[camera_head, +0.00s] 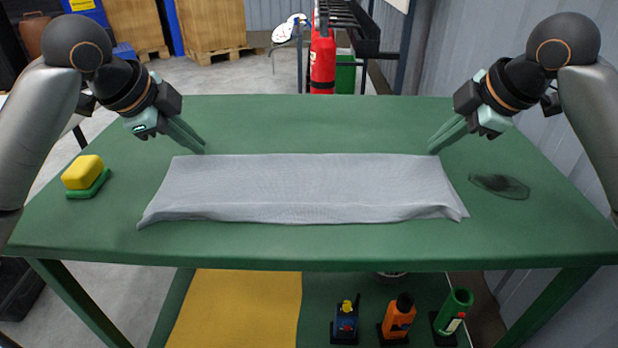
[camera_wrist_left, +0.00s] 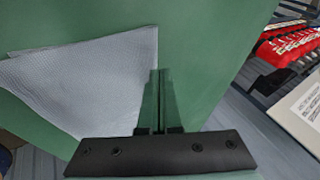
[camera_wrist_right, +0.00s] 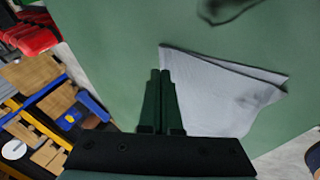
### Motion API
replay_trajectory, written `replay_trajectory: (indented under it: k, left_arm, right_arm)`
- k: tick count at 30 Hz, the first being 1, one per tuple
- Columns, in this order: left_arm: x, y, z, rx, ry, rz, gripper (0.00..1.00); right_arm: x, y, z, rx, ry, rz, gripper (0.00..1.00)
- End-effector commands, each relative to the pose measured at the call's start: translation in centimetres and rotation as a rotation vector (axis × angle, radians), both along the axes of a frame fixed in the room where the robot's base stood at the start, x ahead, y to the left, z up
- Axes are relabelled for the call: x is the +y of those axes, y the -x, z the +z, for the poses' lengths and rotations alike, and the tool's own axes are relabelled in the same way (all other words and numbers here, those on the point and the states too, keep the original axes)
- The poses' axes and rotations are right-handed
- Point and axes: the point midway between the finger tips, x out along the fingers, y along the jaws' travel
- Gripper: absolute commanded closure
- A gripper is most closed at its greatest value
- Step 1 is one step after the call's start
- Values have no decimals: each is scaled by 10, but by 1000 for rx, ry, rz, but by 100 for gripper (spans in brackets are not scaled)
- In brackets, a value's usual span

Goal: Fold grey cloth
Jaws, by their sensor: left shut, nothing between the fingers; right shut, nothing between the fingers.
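The grey cloth (camera_head: 305,187) lies on the green table as a long, wide strip, with a layered, slightly wavy near edge. Its left end shows in the left wrist view (camera_wrist_left: 95,85) and its right end in the right wrist view (camera_wrist_right: 220,95). My left gripper (camera_head: 202,147) is shut and empty at the cloth's far left corner; it also shows in the left wrist view (camera_wrist_left: 160,72). My right gripper (camera_head: 432,150) is shut and empty at the far right corner; it also shows in the right wrist view (camera_wrist_right: 160,73). I cannot tell whether either fingertip touches the cloth.
A yellow sponge with a green base (camera_head: 84,175) sits at the table's left. A dark stain-like patch (camera_head: 499,186) lies right of the cloth. The green table (camera_head: 310,125) is clear behind and in front of the cloth. A red extinguisher (camera_head: 322,62) stands beyond it.

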Motion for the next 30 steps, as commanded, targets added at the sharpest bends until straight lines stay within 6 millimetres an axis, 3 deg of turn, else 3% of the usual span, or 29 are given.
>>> replay_trajectory:
  k: [8, 30]
  left_arm:
    - [-1, 0, -9, 1, 0, 0, 100]
    - [-1, 0, -14, 1, 0, 1, 100]
  right_arm:
    - [0, 0, -8, 1, 0, -1, 100]
    - [1, 0, 0, 1, -1, -2, 100]
